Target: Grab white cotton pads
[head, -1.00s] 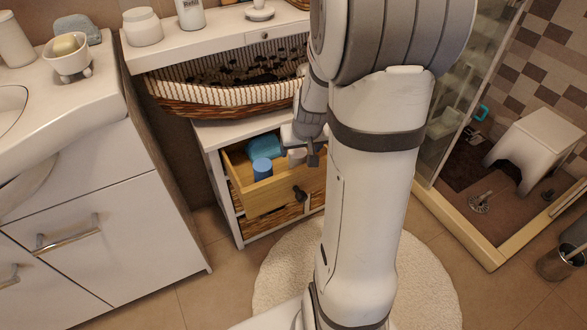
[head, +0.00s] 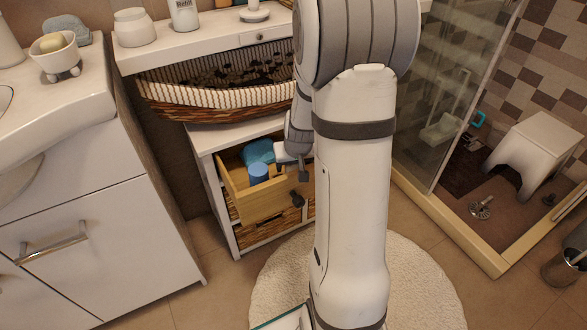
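An open wooden drawer (head: 262,205) in the white cabinet holds a blue cylindrical container (head: 258,173) and a teal, soft-looking item (head: 259,151) behind it. My gripper (head: 284,166) is low at the right part of the drawer, beside the blue container. My arm and wrist cover much of the drawer's right side. I cannot make out the white cotton pads clearly; a pale shape by my gripper may be part of it or of the pads. Whether the fingers are open or shut does not show.
A striped wicker basket (head: 225,88) sits on the shelf above the drawer. A white sink cabinet (head: 100,215) stands close on the left. A glass shower enclosure (head: 440,95) is on the right. A round cream rug (head: 415,285) lies on the floor.

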